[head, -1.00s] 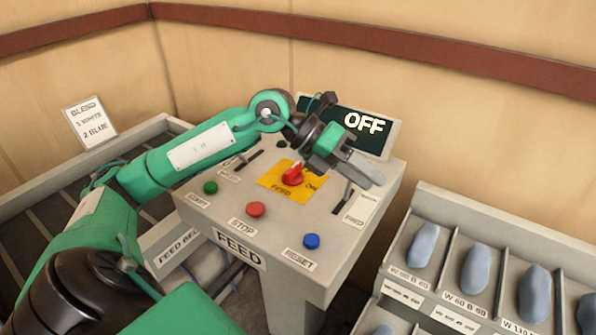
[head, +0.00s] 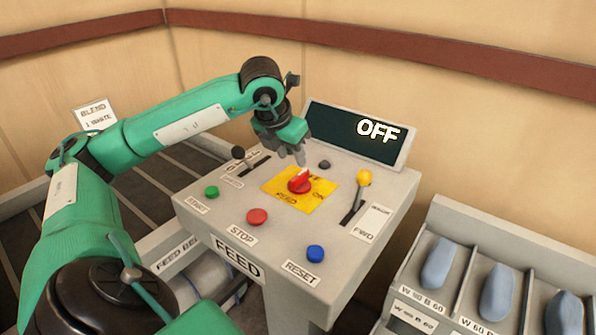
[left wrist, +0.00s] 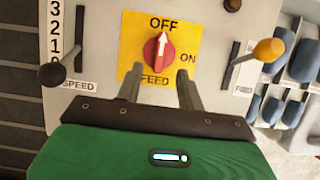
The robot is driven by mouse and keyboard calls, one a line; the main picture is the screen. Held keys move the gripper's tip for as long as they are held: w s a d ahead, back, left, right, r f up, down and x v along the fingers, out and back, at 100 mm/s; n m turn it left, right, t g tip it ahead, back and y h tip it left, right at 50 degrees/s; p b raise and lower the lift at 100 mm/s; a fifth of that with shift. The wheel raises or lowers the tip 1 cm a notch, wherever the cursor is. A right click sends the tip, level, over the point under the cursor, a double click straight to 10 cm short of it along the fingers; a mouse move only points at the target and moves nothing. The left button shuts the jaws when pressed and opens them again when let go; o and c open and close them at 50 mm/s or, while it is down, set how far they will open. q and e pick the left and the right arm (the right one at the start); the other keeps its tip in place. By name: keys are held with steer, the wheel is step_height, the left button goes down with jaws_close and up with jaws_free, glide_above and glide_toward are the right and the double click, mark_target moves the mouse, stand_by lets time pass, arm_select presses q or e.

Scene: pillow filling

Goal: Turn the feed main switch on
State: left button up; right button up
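The feed main switch is a red rotary knob (head: 300,184) on a yellow plate (head: 283,201) on top of the FEED console. In the left wrist view the knob (left wrist: 158,54) has a white arrow pointing up at OFF, with ON to its right. The console's display (head: 358,133) reads OFF. My left gripper (head: 300,158) points down just behind the knob in the head view. In the left wrist view my left gripper's fingers (left wrist: 158,88) are apart with nothing between them, below the knob. My right gripper is not in view.
Black-knobbed speed lever (head: 238,153) and yellow-knobbed lever (head: 363,178) flank the switch. Green (head: 211,192), red (head: 257,216) and blue (head: 315,253) buttons sit along the front. A rack (head: 432,222) of blue-grey pieces stands right. A BLEND card (head: 95,116) is at left.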

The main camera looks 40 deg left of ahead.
mark_target(299, 175)
arm_select(q)
steer(key=x, duration=0.7)
steer(key=shift+d+p, duration=0.1)
steer(key=shift+p, duration=0.2)
jaws_close()
